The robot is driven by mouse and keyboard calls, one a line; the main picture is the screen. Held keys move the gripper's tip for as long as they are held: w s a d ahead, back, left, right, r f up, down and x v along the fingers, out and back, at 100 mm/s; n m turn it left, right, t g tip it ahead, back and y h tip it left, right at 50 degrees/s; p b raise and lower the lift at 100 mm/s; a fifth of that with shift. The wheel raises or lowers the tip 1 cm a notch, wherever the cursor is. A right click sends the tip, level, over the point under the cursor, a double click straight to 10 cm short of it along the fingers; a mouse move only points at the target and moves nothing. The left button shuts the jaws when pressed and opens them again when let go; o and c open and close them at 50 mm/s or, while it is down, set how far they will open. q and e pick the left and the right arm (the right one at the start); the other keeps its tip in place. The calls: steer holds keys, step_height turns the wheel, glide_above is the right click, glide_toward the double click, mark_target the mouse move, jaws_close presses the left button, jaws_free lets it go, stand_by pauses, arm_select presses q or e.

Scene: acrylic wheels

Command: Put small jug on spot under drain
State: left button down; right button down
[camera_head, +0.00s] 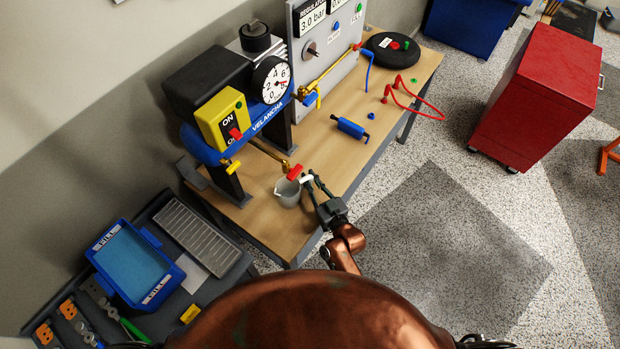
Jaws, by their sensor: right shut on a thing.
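The small jug (287,194) is grey, with a white handle, and looks upright near the front of the wooden bench, below the compressor. My right gripper (310,178) comes from the lower right and is shut on the jug's white handle. A red drain lever (295,171) shows just above the jug's rim, at the end of a brass pipe (270,153). I cannot tell whether the jug rests on the bench or hangs just above it. The spot under the drain cannot be made out. My left gripper is not in view.
The compressor with blue tank (265,121) and yellow switch box (223,118) stands behind the jug. A blue cylinder (351,128) and red hose (420,109) lie farther along the bench (322,153). A trolley with a blue tray (133,262) is at lower left.

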steer(key=c, duration=1.9)
jaws_free()
steer(key=shift+f, duration=0.1)
steer(key=shift+c, duration=0.2)
steer(key=p+v, duration=0.1)
steer(key=v, duration=1.1)
